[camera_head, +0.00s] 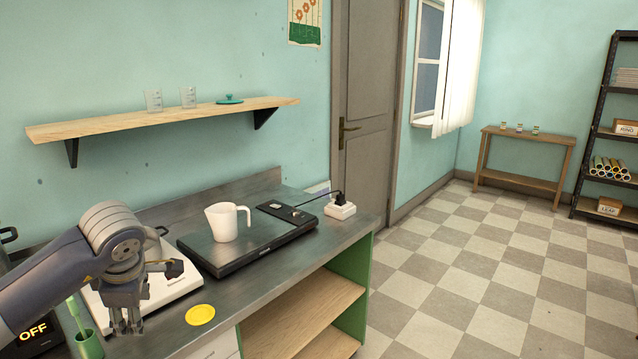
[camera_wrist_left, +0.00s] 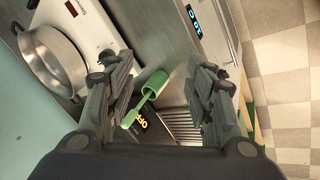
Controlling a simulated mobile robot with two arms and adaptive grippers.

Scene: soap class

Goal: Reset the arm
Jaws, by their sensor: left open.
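My left gripper (camera_head: 127,325) hangs over the left front part of the metal counter (camera_head: 270,278), with its fingers pointing down. In the left wrist view my left gripper (camera_wrist_left: 165,110) has its two fingers spread apart, with nothing held between them. A green cup with a green handled tool (camera_head: 82,325) stands just left of the gripper in the head view. The green cup and tool (camera_wrist_left: 150,95) appear between and beyond the fingers in the wrist view; I cannot tell the exact gap. My right gripper is not seen.
A white jug (camera_head: 222,222) stands on a black hot plate (camera_head: 262,250). A white scale (camera_head: 165,290) lies behind the gripper, and a yellow disc (camera_head: 200,314) is to its right. A wooden shelf (camera_head: 180,117) hangs above. Floor at right is clear.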

